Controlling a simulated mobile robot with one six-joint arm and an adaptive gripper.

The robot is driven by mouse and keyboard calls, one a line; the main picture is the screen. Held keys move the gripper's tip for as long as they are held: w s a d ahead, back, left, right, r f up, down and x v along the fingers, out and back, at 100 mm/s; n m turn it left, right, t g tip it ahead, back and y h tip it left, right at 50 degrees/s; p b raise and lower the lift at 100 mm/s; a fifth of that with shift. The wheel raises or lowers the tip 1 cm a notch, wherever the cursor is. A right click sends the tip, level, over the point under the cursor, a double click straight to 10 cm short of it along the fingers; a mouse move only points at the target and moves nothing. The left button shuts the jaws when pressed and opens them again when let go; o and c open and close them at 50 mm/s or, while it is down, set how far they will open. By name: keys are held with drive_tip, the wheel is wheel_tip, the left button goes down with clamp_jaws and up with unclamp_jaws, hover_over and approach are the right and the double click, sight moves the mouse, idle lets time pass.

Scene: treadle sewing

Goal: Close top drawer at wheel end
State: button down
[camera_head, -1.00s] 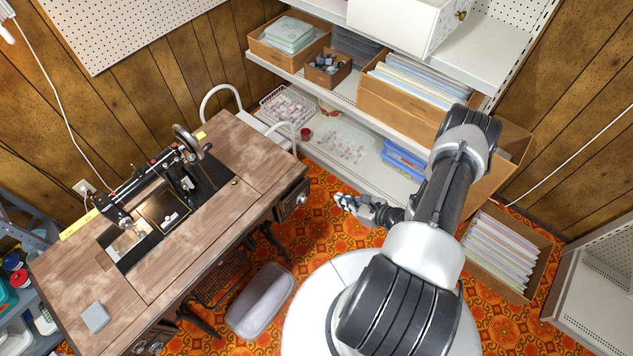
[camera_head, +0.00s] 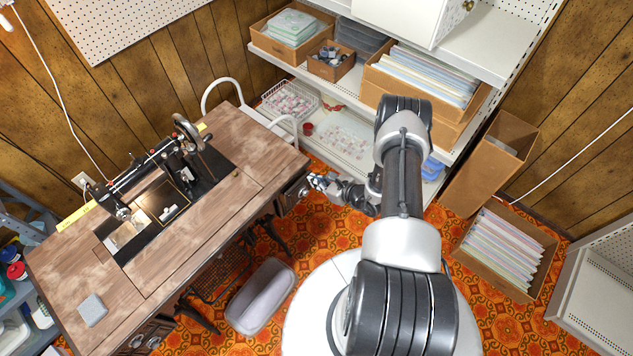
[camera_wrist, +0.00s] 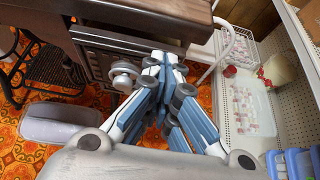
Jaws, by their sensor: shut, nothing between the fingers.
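The sewing table (camera_head: 228,165) has a dark drawer (camera_head: 291,194) at its right end, the end nearer the machine's handwheel (camera_head: 188,131). In the wrist view the drawer front (camera_wrist: 98,52) is carved, with a round metal knob (camera_wrist: 124,76), and its top edge seems to stand out a little from under the tabletop. My gripper (camera_head: 314,181) is shut and empty, its tips close to the drawer front. In the wrist view the gripper (camera_wrist: 166,60) points at the drawer's right part, right of the knob. I cannot tell whether it touches.
A white chair (camera_head: 222,88) stands behind the table. Shelves with a wire basket (camera_head: 290,101) and cardboard boxes are at the back. A grey bin (camera_head: 261,297) sits on the orange carpet left of my base. A box of folders (camera_head: 507,252) stands at the right.

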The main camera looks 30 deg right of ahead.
drive_tip(key=shift+w+a+b, duration=0.25)
drive_tip(key=shift+w+b, duration=0.05)
drive_tip(key=shift+w, duration=0.35)
drive_tip(key=shift+w+a+b, duration=0.2)
drive_tip(key=shift+w+b, duration=0.1)
drive_tip(key=shift+w, duration=0.3)
drive_tip(key=shift+d, duration=0.1)
